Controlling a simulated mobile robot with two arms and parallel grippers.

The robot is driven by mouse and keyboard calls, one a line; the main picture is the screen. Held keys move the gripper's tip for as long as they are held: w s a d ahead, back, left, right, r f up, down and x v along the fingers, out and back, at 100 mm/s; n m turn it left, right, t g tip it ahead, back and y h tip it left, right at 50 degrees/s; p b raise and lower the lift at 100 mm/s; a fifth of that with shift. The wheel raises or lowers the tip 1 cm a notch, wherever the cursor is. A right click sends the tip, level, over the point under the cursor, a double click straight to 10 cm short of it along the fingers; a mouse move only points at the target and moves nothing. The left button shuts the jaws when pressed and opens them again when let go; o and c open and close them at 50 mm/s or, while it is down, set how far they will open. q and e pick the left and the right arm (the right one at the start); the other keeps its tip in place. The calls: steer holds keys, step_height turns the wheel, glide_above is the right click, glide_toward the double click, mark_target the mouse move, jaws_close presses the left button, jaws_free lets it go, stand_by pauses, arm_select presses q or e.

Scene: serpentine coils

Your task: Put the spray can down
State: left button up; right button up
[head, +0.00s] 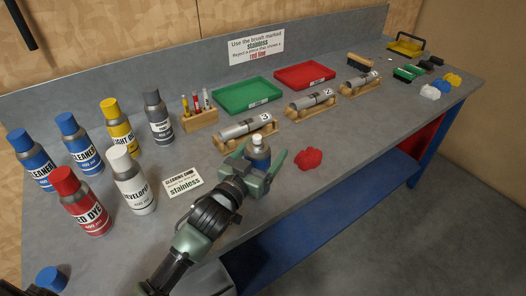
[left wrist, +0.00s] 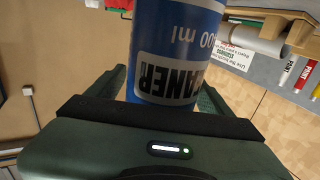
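A spray can (head: 260,154) is between the fingers of my left gripper (head: 262,152), over the front part of the bench. In the left wrist view the same can (left wrist: 180,45) is blue with a white label reading CLEANER, and it fills the space between the fingers (left wrist: 166,85). The gripper looks shut on it, with no clear gap at either side. The can looks about upright in the head view. Its base is hidden by the gripper, so I cannot tell whether it touches the bench. My right gripper is not in view.
Several spray cans stand at the left, including a red dye can (head: 82,205) and a developer can (head: 132,185). A cleaning card (head: 184,182) lies left of my gripper, a red cloth (head: 308,159) right. A cylinder on a wooden cradle (head: 246,130) lies behind.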

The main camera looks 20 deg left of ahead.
arm_select(q)
steer(key=shift+r, duration=0.15)
steer(key=s+a+b, duration=0.2)
steer(key=s, duration=1)
steer(key=shift+a, duration=0.15)
steer(key=shift+w, duration=0.1)
